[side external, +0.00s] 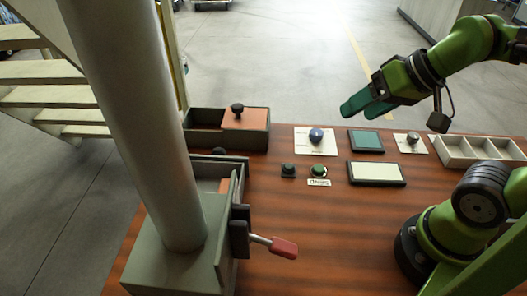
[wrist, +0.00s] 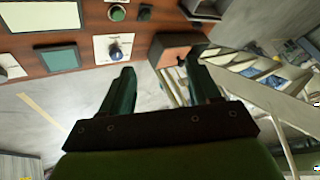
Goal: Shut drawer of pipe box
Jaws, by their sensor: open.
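The pipe box (side external: 165,268) is a grey-green box at the table's front left, with a thick grey pipe (side external: 128,100) rising from it. A drawer-like open-topped section (side external: 240,182) shows behind the pipe, with a black knob at its far end; the pipe hides part of it, and I cannot tell how far it is out. A lever with a red handle (side external: 283,248) sticks out to the right. My gripper (side external: 362,104) is open and empty, raised above the table's back edge, well away from the pipe box. In the wrist view its two fingers (wrist: 160,88) are apart.
An open box with an orange lid (side external: 245,118) and black knob stands at the back left; it also shows in the wrist view (wrist: 175,48). A blue knob (side external: 316,135), buttons, panels and a white divided tray (side external: 475,150) lie rightward. The front middle table is clear.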

